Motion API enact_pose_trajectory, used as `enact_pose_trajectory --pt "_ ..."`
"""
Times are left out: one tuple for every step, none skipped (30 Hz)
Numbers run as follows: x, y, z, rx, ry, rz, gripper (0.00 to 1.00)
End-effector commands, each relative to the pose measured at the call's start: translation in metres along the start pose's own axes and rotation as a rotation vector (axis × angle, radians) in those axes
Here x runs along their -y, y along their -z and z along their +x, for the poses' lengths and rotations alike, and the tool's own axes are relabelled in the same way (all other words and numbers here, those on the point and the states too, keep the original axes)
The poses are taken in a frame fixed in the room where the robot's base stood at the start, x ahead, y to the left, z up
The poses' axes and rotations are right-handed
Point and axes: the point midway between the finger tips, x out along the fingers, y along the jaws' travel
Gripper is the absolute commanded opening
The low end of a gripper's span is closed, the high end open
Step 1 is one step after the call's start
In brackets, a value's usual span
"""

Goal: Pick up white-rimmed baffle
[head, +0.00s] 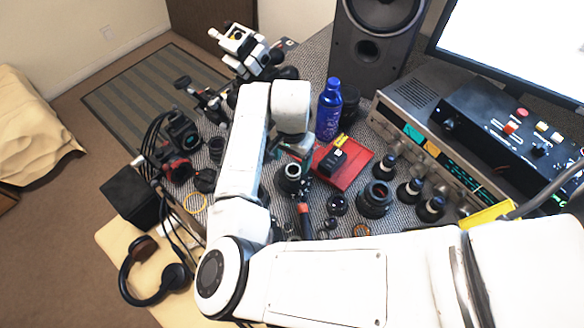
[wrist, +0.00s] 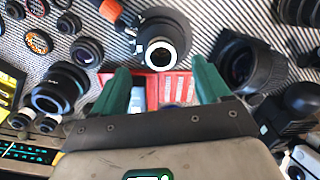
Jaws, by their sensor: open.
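A black, flared round part with a bright white ring (wrist: 162,52), which looks like the white-rimmed baffle, lies just beyond my fingertips in the wrist view. In the head view the same part (head: 292,171) seems to stand on the striped grey cloth, below my gripper. My gripper (wrist: 162,78) is open, with its two green fingers apart and nothing held between them. A red box (wrist: 176,86) shows in the gap, below the fingers. In the head view my gripper (head: 298,148) is mostly hidden under my wrist.
The red box (head: 352,172) carries a black item. A blue bottle (head: 329,108) stands close behind my wrist. An orange-handled tool (head: 304,212) and several dark lenses (head: 375,199) lie nearby. Audio equipment (head: 432,140) is at the right; headphones (head: 148,285) are at the front left.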

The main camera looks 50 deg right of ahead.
Motion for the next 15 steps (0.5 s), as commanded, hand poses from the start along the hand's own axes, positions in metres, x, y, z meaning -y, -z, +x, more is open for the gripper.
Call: enact_pose_trajectory --pt "0.000 0.000 0.002 0.001 -0.001 0.000 0.76" --pt "0.000 0.000 0.004 0.001 -0.001 0.000 0.76" --pt "0.000 0.001 0.007 0.001 -0.001 0.000 0.76" --pt "0.000 0.001 0.010 0.001 -0.002 0.000 0.76" --pt "0.000 0.001 0.014 0.002 -0.002 0.000 0.76" --pt "0.001 0.002 0.020 0.002 -0.002 0.001 0.76" --pt "0.001 0.003 0.024 0.003 -0.002 0.001 0.76" --pt "0.001 0.003 0.028 0.002 -0.002 0.001 0.76" --pt "0.001 0.004 0.035 0.002 -0.002 0.001 0.76" --pt "0.001 0.003 0.039 0.002 -0.002 0.000 0.76" --pt "0.001 0.003 0.043 0.002 -0.002 0.000 0.76" --pt "0.001 0.004 0.047 0.001 -0.002 0.000 0.76" --pt "0.001 0.003 0.050 0.001 -0.002 0.000 0.76" --pt "0.001 0.003 0.051 0.002 -0.001 0.000 0.76" --pt "0.001 0.003 0.053 0.001 -0.001 0.001 0.76"
